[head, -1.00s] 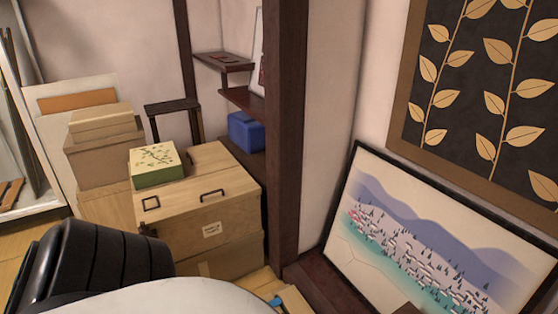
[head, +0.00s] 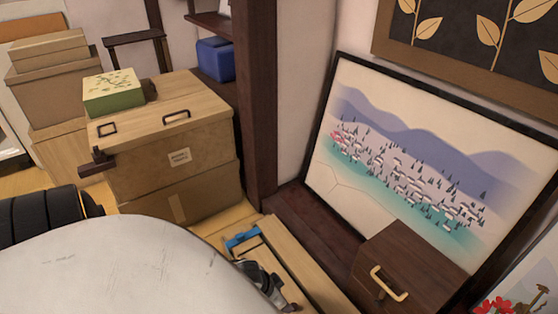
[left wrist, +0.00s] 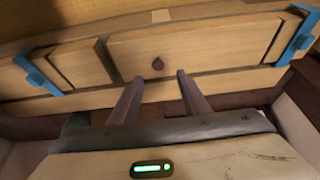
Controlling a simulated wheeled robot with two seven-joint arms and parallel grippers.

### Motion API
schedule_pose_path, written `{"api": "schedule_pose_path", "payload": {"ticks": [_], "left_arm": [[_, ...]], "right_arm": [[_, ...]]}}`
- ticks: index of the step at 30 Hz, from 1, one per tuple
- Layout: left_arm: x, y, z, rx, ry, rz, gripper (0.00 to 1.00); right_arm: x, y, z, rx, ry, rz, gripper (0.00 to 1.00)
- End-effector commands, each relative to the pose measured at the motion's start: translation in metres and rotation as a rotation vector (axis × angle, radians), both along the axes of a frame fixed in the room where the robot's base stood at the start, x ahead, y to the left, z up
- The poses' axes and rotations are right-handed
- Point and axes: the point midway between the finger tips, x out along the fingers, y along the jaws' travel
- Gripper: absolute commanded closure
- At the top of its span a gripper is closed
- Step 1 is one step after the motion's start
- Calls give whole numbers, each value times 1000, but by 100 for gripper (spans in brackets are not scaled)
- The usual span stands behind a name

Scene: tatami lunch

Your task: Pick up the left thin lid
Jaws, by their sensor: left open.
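In the left wrist view my left gripper (left wrist: 168,76) is open and empty, its two fingers apart in front of light wooden panels. I cannot tell which piece is the left thin lid, nor whether the fingers touch the wood. In the head view a low pale wooden piece (head: 300,262) lies on the floor. My right gripper is not in view.
Blue clips sit at the left (left wrist: 38,76) and right (left wrist: 297,42) ends of the panels. In the head view a large wooden box (head: 165,130) carries a green box (head: 112,92). A dark wooden box (head: 410,265) stands before a framed picture (head: 400,160). A dark post (head: 257,100) rises between.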

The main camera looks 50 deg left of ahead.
Motion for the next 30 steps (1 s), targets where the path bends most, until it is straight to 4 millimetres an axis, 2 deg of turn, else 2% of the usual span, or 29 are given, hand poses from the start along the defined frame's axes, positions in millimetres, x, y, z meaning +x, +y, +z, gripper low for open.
{"api": "schedule_pose_path", "payload": {"ticks": [1, 4, 11, 15, 21, 30], "left_arm": [[4, 0, -12, 0, 0, 2, 57], [10, -1, -27, 0, 0, 1, 57], [18, -2, -43, -1, -1, 0, 57], [26, -5, -60, -2, -3, -2, 57], [38, -8, -84, 0, -2, -1, 57], [40, -8, -87, 0, -1, -2, 57]], "right_arm": [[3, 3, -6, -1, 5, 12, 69], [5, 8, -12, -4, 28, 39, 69], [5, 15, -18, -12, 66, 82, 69], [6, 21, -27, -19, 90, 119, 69], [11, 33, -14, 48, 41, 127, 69], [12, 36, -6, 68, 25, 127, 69]]}}
